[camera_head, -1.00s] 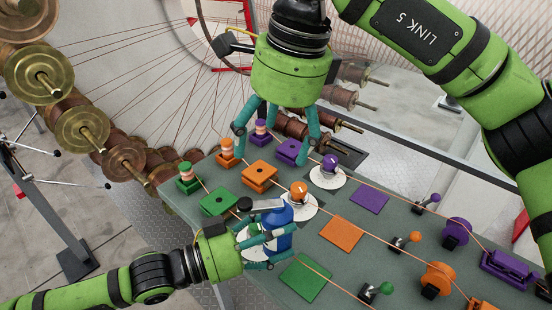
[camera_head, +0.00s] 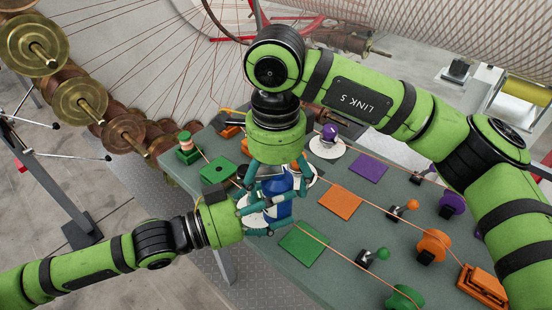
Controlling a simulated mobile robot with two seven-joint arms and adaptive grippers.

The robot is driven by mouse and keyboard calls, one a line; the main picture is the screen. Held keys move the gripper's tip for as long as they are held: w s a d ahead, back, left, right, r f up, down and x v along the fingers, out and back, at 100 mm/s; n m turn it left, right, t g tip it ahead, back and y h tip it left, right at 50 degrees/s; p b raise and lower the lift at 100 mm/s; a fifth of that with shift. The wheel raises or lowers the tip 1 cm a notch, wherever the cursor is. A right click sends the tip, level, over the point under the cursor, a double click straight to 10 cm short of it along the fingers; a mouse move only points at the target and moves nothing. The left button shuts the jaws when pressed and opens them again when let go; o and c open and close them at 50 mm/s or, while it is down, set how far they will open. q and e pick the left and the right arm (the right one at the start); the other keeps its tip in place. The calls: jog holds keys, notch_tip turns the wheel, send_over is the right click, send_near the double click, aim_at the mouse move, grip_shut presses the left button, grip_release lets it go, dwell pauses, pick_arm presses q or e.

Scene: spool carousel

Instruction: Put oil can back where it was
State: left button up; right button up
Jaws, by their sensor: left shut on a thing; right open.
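The blue oil can (camera_head: 279,209) stands over the near left part of the grey-green table (camera_head: 318,222), close to a white disc (camera_head: 254,220). My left gripper (camera_head: 268,213) is shut on its body from the left. My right gripper (camera_head: 277,184) is open above the can, its fingers pointing down around the upper part. Fingers of both grippers hide much of the can, including its spout. I cannot tell whether its base touches the table.
Green (camera_head: 304,246), orange (camera_head: 340,202) and purple (camera_head: 370,168) squares lie to the right, with cords running across. A purple knob (camera_head: 330,133) stands behind. Levers and wheels line the right side.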

jog(key=shift+f, duration=0.5)
jog(key=c, duration=1.4)
pick_arm(q)
jog(key=o, duration=1.5)
